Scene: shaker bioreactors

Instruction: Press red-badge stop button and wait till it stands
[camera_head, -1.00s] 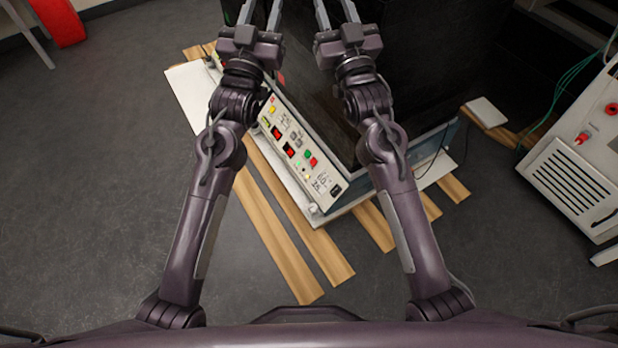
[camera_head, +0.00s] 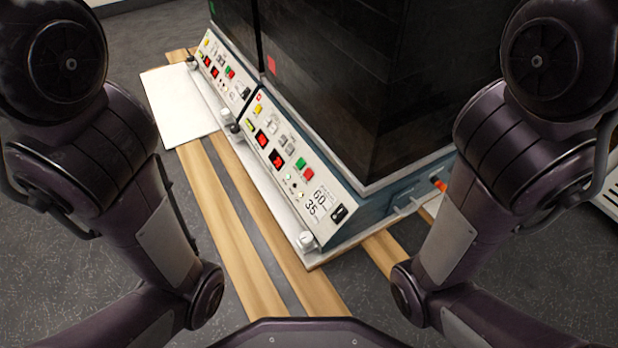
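Two shaker units with dark hoods stand side by side. The near control panel (camera_head: 285,150) carries a small red badge (camera_head: 259,97) at its upper end, red displays (camera_head: 277,159), a green button (camera_head: 300,163) and a red button (camera_head: 308,174) next to it. My arms rise on both sides of the picture; neither gripper is in view.
The units stand on a pale base over wooden planks (camera_head: 230,225). A white board (camera_head: 178,105) lies at the left. Knobs (camera_head: 306,241) stick out along the base's front edge. Grey floor is open at the left. A pale cabinet edge (camera_head: 609,185) shows at the right.

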